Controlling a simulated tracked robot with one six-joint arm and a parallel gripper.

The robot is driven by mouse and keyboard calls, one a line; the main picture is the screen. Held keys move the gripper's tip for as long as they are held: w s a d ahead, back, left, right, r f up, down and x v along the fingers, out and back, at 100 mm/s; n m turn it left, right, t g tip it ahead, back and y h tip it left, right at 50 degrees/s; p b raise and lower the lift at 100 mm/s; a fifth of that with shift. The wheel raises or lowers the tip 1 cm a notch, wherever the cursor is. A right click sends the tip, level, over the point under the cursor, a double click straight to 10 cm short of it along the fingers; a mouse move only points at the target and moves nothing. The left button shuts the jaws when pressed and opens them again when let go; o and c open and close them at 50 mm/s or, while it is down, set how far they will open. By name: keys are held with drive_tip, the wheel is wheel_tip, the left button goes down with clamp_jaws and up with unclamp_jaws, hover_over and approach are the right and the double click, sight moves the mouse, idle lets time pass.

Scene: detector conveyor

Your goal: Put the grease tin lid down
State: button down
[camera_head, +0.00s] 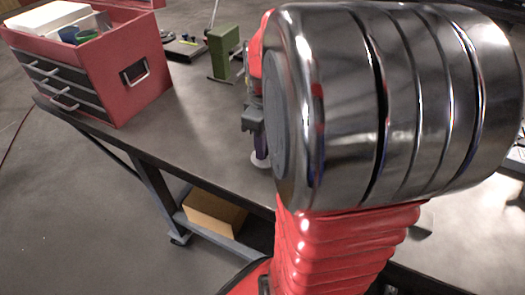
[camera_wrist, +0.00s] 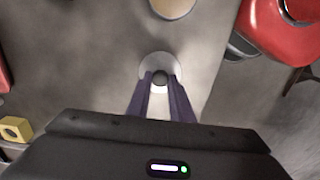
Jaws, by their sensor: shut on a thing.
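The grease tin lid, a pale round disc with a dark knob at its middle, shows in the wrist view (camera_wrist: 147,69). My gripper (camera_wrist: 160,84) has its two purple fingers shut on the knob. In the head view my gripper (camera_head: 261,146) is partly hidden behind my arm, and the pale edge of the lid (camera_head: 259,163) shows below the fingers, over the grey tabletop. I cannot tell whether the lid touches the table. A round thing with a tan top (camera_wrist: 173,7), perhaps the grease tin, is cut off at the top of the wrist view.
A red toolbox (camera_head: 133,75) with drawers stands on the table (camera_head: 185,115) at the left. A green block-like thing (camera_head: 225,52) stands farther back. A yellow block with a hole (camera_wrist: 14,130) is at the wrist view's lower left. Bare tabletop lies left of the lid.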

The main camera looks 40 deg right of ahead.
drive_tip(key=shift+f, duration=1.55)
drive_tip(key=c, duration=1.6)
unclamp_jaws()
drive_tip(key=shift+f, duration=0.1)
drive_tip(key=shift+o, duration=0.2)
wheel_tip(320, 180, up, 12)
